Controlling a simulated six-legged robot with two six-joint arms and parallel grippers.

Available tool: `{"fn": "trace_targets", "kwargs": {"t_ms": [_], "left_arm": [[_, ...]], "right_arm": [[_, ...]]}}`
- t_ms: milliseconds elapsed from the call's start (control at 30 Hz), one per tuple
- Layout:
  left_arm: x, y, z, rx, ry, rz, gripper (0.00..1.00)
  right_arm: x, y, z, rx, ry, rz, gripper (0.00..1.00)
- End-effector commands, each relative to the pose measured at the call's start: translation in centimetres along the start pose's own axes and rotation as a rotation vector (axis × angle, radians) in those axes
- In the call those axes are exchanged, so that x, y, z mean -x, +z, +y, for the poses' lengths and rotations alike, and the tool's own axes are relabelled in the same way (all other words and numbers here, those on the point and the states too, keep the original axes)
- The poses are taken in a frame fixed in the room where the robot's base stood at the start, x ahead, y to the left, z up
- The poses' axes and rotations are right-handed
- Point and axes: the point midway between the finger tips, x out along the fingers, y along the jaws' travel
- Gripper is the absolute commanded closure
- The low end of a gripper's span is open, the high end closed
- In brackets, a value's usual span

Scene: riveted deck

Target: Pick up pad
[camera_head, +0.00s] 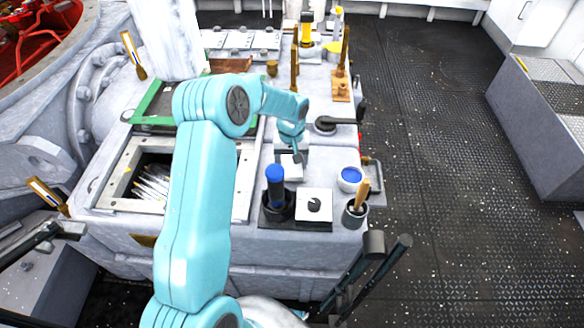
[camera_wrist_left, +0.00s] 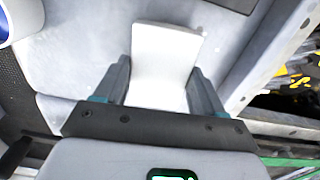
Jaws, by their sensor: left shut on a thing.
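The pad (camera_head: 292,172) is a small white block on the light grey worktop, in the middle of the head view. It also shows in the left wrist view (camera_wrist_left: 164,60), white and slightly waisted, between my fingers. My left gripper (camera_head: 294,157) reaches down over it from the left, and its two dark fingers (camera_wrist_left: 160,84) are closed on the pad's sides. Whether the pad touches the worktop is hard to tell.
A dark tray (camera_head: 272,222) with a blue-topped tool (camera_head: 275,182) stands nearer me. A white bowl with blue inside (camera_head: 349,178) and a dark cup (camera_head: 355,213) are to the right. An open bin (camera_head: 122,190) lies left. The deck (camera_head: 440,150) right of the bench is clear.

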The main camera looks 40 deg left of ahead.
Motion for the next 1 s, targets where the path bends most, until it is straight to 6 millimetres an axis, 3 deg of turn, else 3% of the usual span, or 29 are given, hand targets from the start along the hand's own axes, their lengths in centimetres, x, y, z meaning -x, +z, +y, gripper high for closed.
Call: {"fn": "trace_targets", "kwargs": {"t_ms": [600, 1000], "left_arm": [[5.9, 0.0, 0.0, 0.000, 0.001, 0.003, 0.55], [6.5, 0.0, 0.0, 0.000, 0.001, 0.001, 0.55]], "right_arm": [[3.1, 0.1, -1.1, 0.000, 0.000, 0.000, 0.57], [3.5, 0.1, -1.3, 0.000, 0.000, 0.000, 0.57]]}}
